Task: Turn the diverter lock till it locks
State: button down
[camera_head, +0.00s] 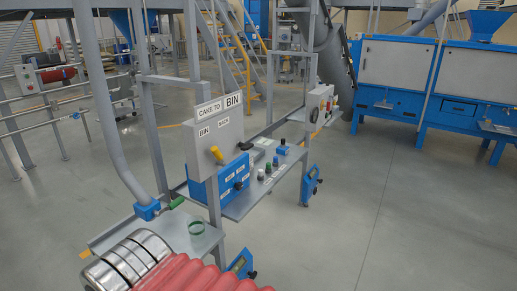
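A grey panel (203,148) with a "CAKE TO BIN" sign stands left of centre, with smaller labels, one reading BIN. A yellow handle (217,155) sticks out of its lower part, tilted. A black knob or handle (245,146) shows at the panel's lower right edge. Below is a blue box (207,190) with small white labels and a dark knob (238,185) on its face. No part is plainly marked as the diverter lock, so I cannot tell which one it is. My gripper is not in view.
A shelf (240,208) right of the blue box carries several small buttons or knobs. A grey pipe (100,95) with a blue clamp and green handle (173,203) stands left. A green ring (196,227) lies on a grey plate. Open floor (400,220) lies right.

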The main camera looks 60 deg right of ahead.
aim_at(244, 146)
jog(key=z, duration=1.8)
jog(key=i, duration=0.6)
jog(key=u, duration=1.05)
